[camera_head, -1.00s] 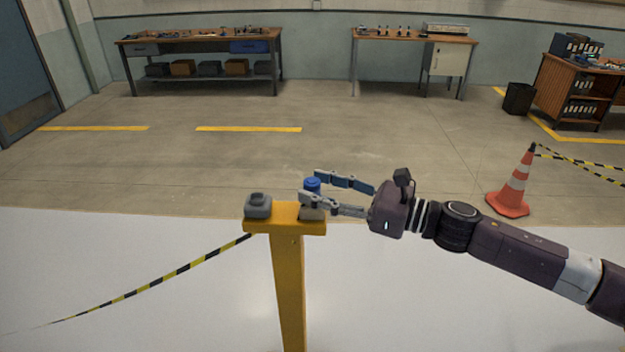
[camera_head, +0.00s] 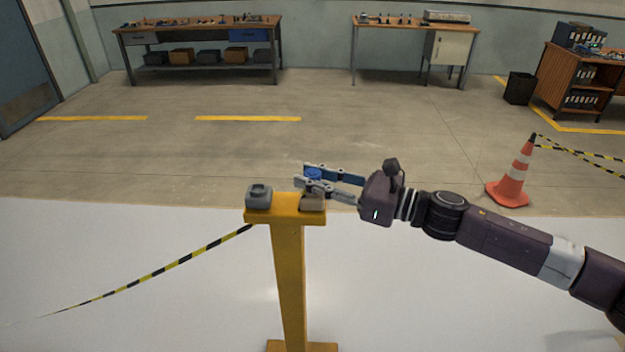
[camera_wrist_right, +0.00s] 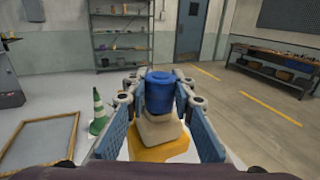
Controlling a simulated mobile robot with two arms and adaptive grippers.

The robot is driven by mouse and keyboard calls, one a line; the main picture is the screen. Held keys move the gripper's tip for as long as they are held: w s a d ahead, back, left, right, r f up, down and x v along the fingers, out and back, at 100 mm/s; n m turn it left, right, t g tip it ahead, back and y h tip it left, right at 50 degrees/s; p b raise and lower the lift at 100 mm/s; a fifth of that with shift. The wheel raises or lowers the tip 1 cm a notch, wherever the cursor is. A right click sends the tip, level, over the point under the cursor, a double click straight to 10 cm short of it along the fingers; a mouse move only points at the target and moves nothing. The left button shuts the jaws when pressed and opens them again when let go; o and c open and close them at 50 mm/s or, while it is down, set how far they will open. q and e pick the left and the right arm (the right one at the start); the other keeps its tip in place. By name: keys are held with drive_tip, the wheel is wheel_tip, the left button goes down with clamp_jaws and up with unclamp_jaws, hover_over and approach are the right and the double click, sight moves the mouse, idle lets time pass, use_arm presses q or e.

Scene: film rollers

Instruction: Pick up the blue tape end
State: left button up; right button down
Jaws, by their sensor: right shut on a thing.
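The blue tape end (camera_head: 313,174) is a small blue cylinder above a pale grey base (camera_head: 312,202) on the right end of the yellow post's top plate (camera_head: 285,214). My right gripper (camera_head: 312,178) comes in from the right and is shut on the blue tape end, with one finger on its near side and one on its far side. In the right wrist view the blue tape end (camera_wrist_right: 159,92) stands upright between the two blue-padded fingers. My left gripper is not in view.
A second grey holder (camera_head: 259,197) sits on the left of the top plate, with striped tape (camera_head: 170,268) running down left from the post. An orange cone (camera_head: 512,178) stands at right. Workbenches (camera_head: 200,28) line the back wall.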

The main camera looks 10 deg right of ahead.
sight(312, 172)
drive_tip(key=shift+r, duration=0.1)
drive_tip(key=shift+r, duration=0.4)
wheel_tip(312, 172, up, 19)
drive_tip(key=p, duration=0.3)
drive_tip(key=shift+p, duration=0.4)
